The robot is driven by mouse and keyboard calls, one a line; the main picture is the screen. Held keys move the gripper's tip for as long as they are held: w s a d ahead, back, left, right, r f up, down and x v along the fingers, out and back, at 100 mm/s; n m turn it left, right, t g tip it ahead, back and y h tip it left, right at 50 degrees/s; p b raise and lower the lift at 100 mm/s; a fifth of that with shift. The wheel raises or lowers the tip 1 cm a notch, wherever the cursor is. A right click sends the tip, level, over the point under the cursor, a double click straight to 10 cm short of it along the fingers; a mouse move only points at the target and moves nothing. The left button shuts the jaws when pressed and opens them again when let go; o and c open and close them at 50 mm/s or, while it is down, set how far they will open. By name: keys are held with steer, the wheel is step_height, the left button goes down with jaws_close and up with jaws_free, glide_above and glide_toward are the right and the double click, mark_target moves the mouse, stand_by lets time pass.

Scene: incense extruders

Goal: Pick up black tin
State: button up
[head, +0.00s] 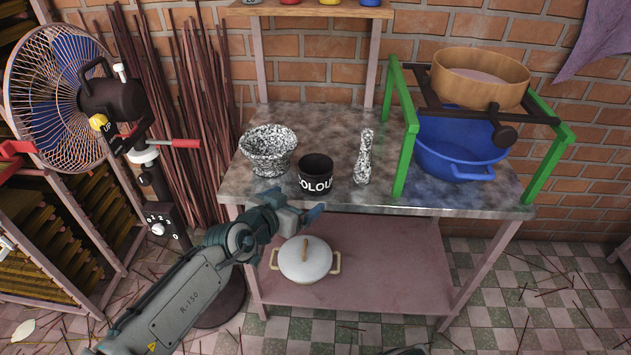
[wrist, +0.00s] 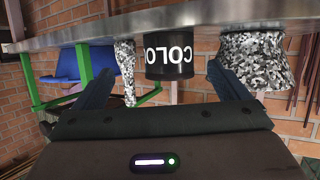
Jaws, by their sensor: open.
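My gripper (head: 297,204) is open and empty at the table's front edge, just in front of the tin. In the wrist view its fingers (wrist: 159,70) are spread wider than the tin. I see no contact between them and the tin.
A green stand (head: 405,140) with a blue basin (head: 458,152) fills the table's right end. A lidded white pot (head: 305,262) sits on the lower shelf.

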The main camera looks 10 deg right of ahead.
mark_target(323, 172)
steer(key=shift+t, duration=0.6)
steer(key=shift+w+a+r+b+x, duration=0.15)
steer(key=shift+b+x, duration=0.25)
steer(key=shift+x, duration=1.7)
steer(key=shift+w+r+b+x, duration=0.1)
steer(key=shift+b+x, duration=0.35)
steer(key=shift+x, duration=1.65)
steer(key=shift+w+a+r+b+x, duration=0.15)
steer(key=shift+b+x, duration=0.25)
steer(key=shift+x, duration=1.75)
steer(key=shift+s, duration=0.1)
steer(key=c, duration=1.1)
